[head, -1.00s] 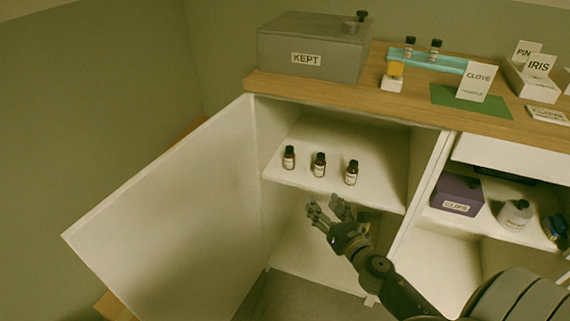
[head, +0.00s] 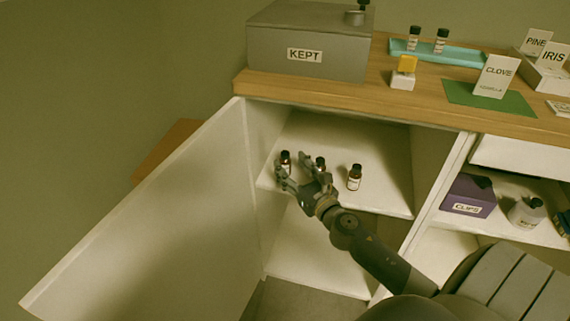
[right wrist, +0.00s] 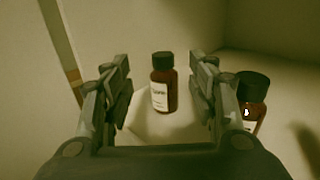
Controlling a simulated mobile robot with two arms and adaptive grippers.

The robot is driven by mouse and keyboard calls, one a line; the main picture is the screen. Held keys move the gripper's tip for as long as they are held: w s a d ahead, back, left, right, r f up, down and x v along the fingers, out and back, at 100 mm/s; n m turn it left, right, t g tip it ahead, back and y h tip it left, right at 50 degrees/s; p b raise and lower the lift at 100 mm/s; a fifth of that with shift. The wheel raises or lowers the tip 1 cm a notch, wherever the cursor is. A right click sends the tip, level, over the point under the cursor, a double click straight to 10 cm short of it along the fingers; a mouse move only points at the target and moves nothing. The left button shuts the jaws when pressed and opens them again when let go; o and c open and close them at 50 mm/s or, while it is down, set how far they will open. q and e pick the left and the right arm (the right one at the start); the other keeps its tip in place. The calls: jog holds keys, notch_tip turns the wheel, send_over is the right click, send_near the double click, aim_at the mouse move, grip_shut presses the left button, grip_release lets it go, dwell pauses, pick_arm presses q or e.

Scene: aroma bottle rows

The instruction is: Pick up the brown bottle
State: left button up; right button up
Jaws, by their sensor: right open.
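Three brown bottles with black caps and white labels stand upright in a row on the upper shelf of the open cabinet: the left brown bottle (head: 286,158), the middle brown bottle (head: 320,163) and the right brown bottle (head: 354,178). My right gripper (head: 298,172) is open at the shelf's front edge, partly covering the left and middle bottles. In the right wrist view, the left bottle (right wrist: 163,85) shows between the open fingers (right wrist: 160,92), a little beyond their tips. The middle bottle (right wrist: 251,100) stands close by the right finger, partly hidden by it. My left gripper is out of view.
The cabinet door (head: 150,220) stands open on the left. The shelf (head: 385,195) has free room behind and right of the bottles. On the counter are a grey KEPT box (head: 275,58), a teal tray (head: 465,56) with two bottles, and cards. A purple box (head: 468,193) sits right.

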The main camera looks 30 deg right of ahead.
aim_at(288, 158)
jog(key=w, duration=0.3)
jog(key=w+d, duration=0.1)
jog(key=w, duration=0.1)
jog(key=shift+r, duration=0.2)
jog(key=c, duration=1.2)
